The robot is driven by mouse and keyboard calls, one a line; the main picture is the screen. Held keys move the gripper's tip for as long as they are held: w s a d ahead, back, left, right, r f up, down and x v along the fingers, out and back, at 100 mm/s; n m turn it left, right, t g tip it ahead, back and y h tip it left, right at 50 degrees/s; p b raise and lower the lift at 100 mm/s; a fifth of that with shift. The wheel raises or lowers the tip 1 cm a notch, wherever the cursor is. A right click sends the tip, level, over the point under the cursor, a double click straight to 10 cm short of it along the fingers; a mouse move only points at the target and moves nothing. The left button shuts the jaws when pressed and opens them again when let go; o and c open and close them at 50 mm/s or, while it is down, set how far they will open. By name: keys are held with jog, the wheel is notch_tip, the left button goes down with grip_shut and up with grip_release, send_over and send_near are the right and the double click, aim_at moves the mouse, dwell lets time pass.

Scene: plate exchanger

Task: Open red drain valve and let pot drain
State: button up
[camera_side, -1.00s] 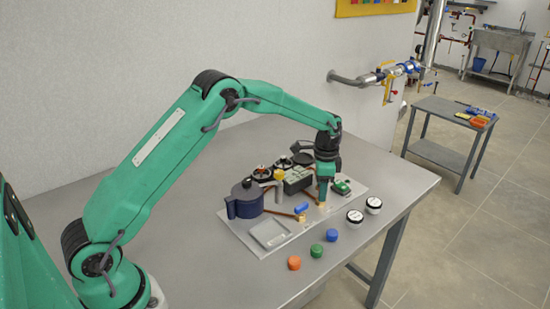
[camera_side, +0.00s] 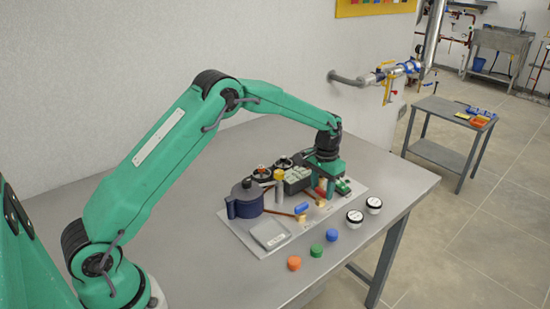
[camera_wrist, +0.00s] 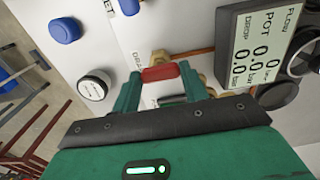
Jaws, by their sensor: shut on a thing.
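The red drain valve handle (camera_wrist: 160,73) lies between my fingers in the wrist view, above a brass fitting. It also shows as a small red piece (camera_side: 320,191) in the side view. My gripper (camera_wrist: 160,82) is shut on this handle, one finger at each end. In the side view my gripper (camera_side: 321,196) points down at the right part of the plate. The dark blue pot (camera_side: 245,202) stands upright on the left part of the plate. A square grey tray (camera_side: 270,235) sits in front of the pot. I cannot see the pot's inside.
The display (camera_wrist: 258,45) reads 0.0 bar for drop and pot. A blue valve handle (camera_side: 301,207) and copper pipes are close by. Blue, green and orange caps (camera_side: 293,263) and two white gauges (camera_side: 355,216) lie along the front.

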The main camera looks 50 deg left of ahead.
aim_at(322, 190)
jog(key=shift+r, duration=0.15)
jog(key=o, duration=1)
jog(key=shift+r, duration=3.85)
